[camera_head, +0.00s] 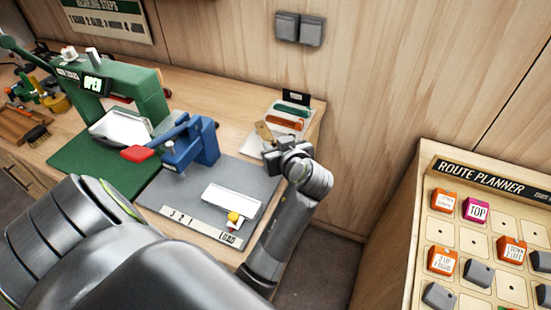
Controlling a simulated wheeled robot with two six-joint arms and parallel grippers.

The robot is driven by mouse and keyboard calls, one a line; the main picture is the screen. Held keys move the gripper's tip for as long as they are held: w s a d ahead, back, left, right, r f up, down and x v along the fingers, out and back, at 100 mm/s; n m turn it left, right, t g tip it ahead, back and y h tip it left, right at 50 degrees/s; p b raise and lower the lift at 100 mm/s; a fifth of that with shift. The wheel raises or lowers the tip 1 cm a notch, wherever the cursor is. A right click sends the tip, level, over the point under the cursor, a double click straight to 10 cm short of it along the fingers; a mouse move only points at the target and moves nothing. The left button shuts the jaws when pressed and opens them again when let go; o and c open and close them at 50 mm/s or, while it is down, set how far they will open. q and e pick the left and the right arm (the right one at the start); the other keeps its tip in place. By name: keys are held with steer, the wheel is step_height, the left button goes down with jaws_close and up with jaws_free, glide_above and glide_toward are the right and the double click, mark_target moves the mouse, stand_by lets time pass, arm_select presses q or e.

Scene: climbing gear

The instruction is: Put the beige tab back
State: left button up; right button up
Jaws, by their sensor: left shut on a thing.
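The beige tab (264,131) is a small tan piece standing up from the jaws of my left gripper (270,149). The gripper is shut on it, beside the pale tab board (254,145) at the back right corner of the bench. A green tab (291,110) and an orange tab (284,123) lie on this board, below a small black sign (296,98). My gripper hides the near right part of the board. I cannot tell whether the beige tab touches the board. My right gripper is not in view.
A blue press-like device (203,143) with a red handle stands on a grey mat (185,188), with a white tray (232,200) nearer. A green machine (150,95) is farther left. The route planner board (480,175) stands at right, across a floor gap.

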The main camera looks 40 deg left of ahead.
arm_select(q)
steer(key=shift+f+b, duration=1.45)
steer(key=shift+f, duration=0.5)
steer(key=shift+f+b, duration=0.3)
steer(key=shift+f, duration=0.35)
steer(key=o, duration=1)
steer(key=shift+r, duration=0.1)
